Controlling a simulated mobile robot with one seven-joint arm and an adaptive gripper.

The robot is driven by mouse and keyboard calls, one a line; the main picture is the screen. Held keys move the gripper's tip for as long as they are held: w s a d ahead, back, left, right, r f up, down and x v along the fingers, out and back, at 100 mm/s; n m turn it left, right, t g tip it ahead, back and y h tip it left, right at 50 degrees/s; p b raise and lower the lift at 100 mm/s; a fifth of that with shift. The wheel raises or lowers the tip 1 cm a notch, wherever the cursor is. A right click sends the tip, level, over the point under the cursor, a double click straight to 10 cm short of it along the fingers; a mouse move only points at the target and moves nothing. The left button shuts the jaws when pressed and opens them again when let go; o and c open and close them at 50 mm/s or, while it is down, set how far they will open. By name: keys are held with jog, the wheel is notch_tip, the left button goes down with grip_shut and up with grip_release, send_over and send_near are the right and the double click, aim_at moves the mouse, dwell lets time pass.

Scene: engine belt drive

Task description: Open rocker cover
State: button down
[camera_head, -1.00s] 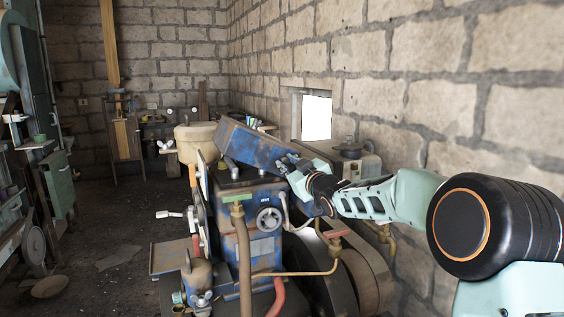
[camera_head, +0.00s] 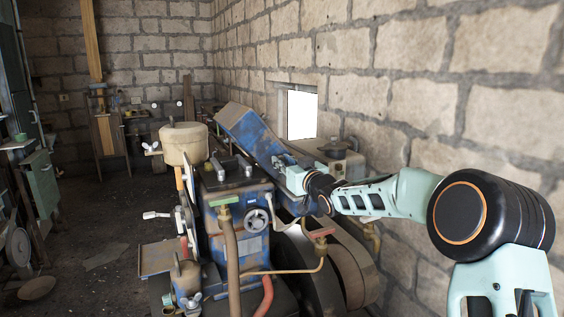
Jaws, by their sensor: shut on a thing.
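The blue rocker cover (camera_head: 248,131) is tilted steeply up off the blue engine block (camera_head: 237,236), leaning to the right with its left end raised. The engine's dark top (camera_head: 236,172) with metal rocker parts shows uncovered to the left of the cover. My gripper (camera_head: 284,166) is at the lower right part of the cover and is shut on it. The fingertips are small and partly hidden against the cover, so the exact grip point is unclear.
A brown hose (camera_head: 232,265) and a brass pipe (camera_head: 296,271) run in front. A large dark wheel (camera_head: 340,268) stands at right, near the stone wall (camera_head: 440,110). The floor at left is mostly clear.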

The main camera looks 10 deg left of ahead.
jog(key=shift+w+d+r, duration=0.15)
jog(key=shift+d+r, duration=0.05)
jog(key=shift+r, duration=0.05)
jog(key=c, duration=1.8)
grip_release()
jog(key=shift+o, duration=0.3)
jog(key=shift+f, duration=0.15)
jog(key=v, duration=1.2)
jog(key=shift+c, duration=0.4)
